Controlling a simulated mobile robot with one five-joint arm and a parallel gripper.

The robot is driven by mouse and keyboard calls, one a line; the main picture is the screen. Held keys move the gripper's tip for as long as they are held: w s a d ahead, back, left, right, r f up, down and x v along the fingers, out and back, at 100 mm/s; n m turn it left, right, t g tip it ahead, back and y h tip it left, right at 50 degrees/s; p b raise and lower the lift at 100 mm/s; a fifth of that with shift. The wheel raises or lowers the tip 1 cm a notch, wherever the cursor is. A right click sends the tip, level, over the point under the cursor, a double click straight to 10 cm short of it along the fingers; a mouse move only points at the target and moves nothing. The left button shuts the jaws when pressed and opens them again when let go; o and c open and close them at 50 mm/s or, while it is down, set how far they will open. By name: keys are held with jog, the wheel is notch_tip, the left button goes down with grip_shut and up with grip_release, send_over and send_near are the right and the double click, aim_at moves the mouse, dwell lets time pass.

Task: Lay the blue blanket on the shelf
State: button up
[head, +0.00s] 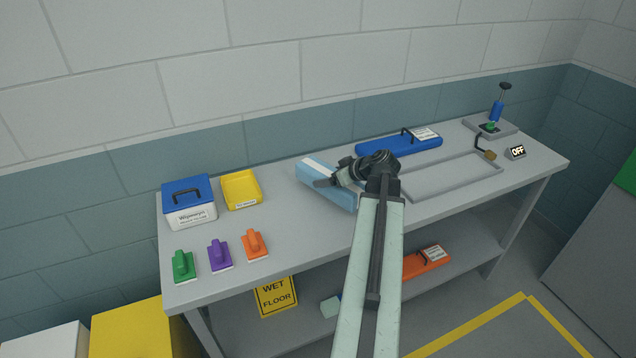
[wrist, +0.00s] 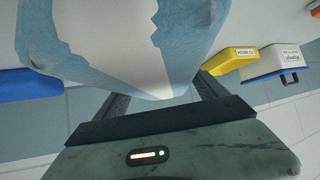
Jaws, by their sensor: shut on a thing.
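The blue blanket (head: 336,196) is a light blue, flat folded block with a white band, at the middle of the bench top in the head view. In the wrist view the blanket (wrist: 85,50) fills the upper middle, pale blue with a white area, between the fingers of my gripper (wrist: 160,92). I cannot tell whether it touches the bench top. The lower shelf (head: 340,275) runs under the bench top; my arm hides part of it.
On the bench stand a blue-lidded box (head: 190,210), a yellow bin (head: 241,189), several coloured brushes, a blue case (head: 400,143) and a grey tray frame (head: 452,178). An orange case (head: 425,262) lies on the lower shelf.

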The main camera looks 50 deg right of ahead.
aim_at(352, 187)
jog(key=shift+w+d+f+b, duration=0.15)
jog(key=shift+f+b, duration=1.75)
jog(key=shift+w+a+r, duration=0.15)
jog(key=shift+a+r, duration=0.05)
jog(key=shift+f, duration=0.15)
jog(key=o, duration=1.9)
jog(key=shift+o, duration=0.2)
jog(key=shift+r, duration=0.2)
jog(key=p+v, duration=0.7)
jog(key=v, duration=0.4)
jog(key=shift+s+r+p, duration=0.2)
jog(key=shift+r+p, duration=0.1)
jog(key=shift+s, duration=0.25)
jog(key=shift+r, duration=0.1)
